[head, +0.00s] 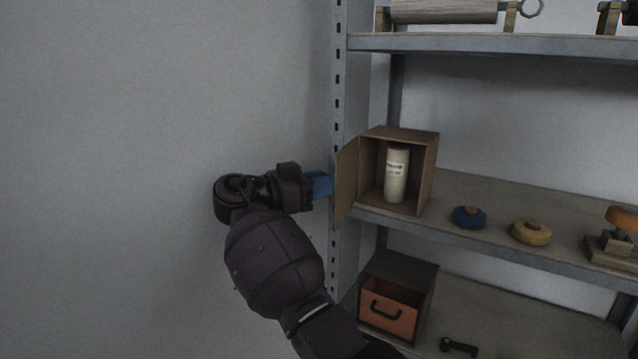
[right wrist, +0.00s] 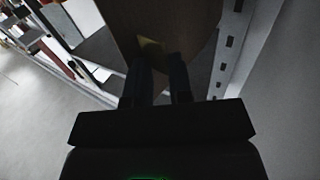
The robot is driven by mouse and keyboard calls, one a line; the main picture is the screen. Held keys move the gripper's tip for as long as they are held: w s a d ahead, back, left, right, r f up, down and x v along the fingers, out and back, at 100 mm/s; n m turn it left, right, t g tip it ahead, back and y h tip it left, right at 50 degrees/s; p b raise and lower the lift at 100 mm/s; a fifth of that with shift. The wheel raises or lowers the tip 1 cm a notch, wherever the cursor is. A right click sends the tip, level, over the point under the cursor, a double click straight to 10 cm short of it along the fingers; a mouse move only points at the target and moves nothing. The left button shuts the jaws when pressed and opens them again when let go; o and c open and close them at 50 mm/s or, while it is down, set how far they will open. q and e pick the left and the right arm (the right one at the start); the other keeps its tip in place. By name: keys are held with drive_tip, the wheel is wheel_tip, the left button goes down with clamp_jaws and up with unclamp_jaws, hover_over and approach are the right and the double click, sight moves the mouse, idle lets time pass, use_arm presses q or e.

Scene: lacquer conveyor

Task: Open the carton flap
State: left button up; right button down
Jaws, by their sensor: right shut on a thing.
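The brown carton (head: 428,165) stands on the middle shelf with its front open. Its flap (head: 346,182) is swung out to the left, past the shelf's front edge. A cream bottle with a label (head: 397,175) stands upright inside. My right gripper (head: 322,184), with blue fingers, is at the flap's outer edge and shut on it. In the right wrist view the flap (right wrist: 175,22) rises beyond my fingers (right wrist: 160,75), with a small yellow patch near the tips. The exact grip is dark and partly hidden. My left gripper is not in view.
A blue disc (head: 468,217), a yellow disc (head: 531,232) and an orange-topped wooden piece (head: 620,235) are on the same shelf (head: 490,190). A perforated rack post (head: 338,100) stands close beside my gripper. Below is a box with an orange drawer (head: 388,317).

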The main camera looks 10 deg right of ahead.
drive_tip(key=c, duration=1.3)
unclamp_jaws()
drive_tip(key=shift+w+d+r, duration=0.3)
drive_tip(key=shift+d+r, duration=0.25)
drive_tip(key=shift+c, duration=0.2)
drive_tip(key=shift+o, duration=0.3)
drive_tip(key=shift+d, duration=0.2)
drive_tip(key=shift+c, duration=0.2)
drive_tip(key=shift+a, duration=0.1)
drive_tip(key=shift+r, duration=0.45)
wheel_tip(320, 180, up, 18)
drive_tip(key=p, duration=0.2)
drive_tip(key=shift+a+p, duration=0.2)
drive_tip(key=shift+p, duration=0.1)
drive_tip(key=shift+s, duration=0.1)
drive_tip(key=shift+c, duration=0.2)
